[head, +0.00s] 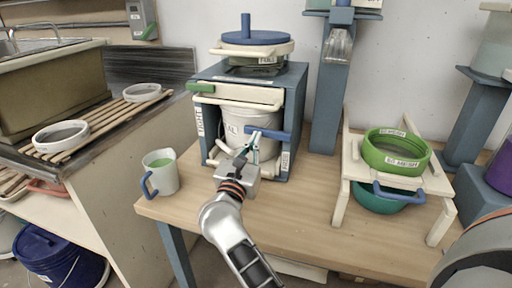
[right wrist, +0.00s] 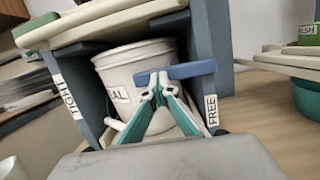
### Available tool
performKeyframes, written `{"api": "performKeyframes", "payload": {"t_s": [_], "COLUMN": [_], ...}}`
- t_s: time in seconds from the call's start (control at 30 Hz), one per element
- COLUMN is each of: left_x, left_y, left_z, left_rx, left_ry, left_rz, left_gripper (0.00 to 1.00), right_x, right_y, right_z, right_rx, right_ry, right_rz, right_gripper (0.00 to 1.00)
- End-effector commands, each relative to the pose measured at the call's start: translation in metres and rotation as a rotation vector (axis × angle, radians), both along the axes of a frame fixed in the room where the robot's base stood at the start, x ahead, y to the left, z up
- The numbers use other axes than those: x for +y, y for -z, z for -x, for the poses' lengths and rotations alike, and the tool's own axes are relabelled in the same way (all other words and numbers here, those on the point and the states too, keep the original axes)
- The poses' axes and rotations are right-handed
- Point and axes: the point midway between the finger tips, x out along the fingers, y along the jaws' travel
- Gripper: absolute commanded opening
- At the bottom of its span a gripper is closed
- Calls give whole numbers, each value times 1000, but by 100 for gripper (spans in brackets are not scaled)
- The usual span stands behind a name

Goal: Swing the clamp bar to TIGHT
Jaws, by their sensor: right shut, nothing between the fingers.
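The blue clamp bar (head: 272,134) lies nearly level across the front of the blue press frame (head: 298,100), with its right end near the right post. The right wrist view also shows the bar (right wrist: 190,71). The left post carries the TIGHT label (right wrist: 70,97), the right post the FREE label (right wrist: 211,110). A white bucket (head: 237,117) stands inside the frame, partly hidden by the bar and fingers. My right gripper (head: 250,150) is shut and empty. Its fingertips are at the left part of the bar; contact is unclear. My left gripper is out of view.
A cream bar with a green handle (head: 200,87) crosses the frame's top front. A white mug (head: 160,173) stands left on the wooden table. A cream stand with a green sieve (head: 396,152) and teal bowl (head: 380,200) is at right. The table's front is partly clear.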

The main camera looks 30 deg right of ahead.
Motion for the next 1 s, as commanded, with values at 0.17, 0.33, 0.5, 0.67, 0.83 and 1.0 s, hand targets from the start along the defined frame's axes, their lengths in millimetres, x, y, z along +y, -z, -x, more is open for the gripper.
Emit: {"api": "performKeyframes", "payload": {"t_s": [0.17, 0.33, 0.5, 0.67, 0.83, 1.0], "left_x": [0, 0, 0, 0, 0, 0], "left_y": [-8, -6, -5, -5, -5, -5], "left_z": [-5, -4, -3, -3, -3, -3], "left_rx": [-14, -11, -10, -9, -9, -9], "left_ry": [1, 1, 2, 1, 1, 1], "left_rz": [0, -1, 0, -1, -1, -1], "left_gripper": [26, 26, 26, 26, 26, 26], "right_x": [-8, -6, -5, -5, -5, -4], "right_y": [-68, -78, -79, -78, -77, -76], "right_z": [3, 2, 2, 1, 1, 1], "right_rx": [-52, -43, -38, -36, -35, -35], "right_ry": [16, 13, 10, 9, 8, 8], "right_rz": [31, 27, 25, 24, 23, 23], "right_gripper": [0, 0, 0, 0, 0, 0]}}
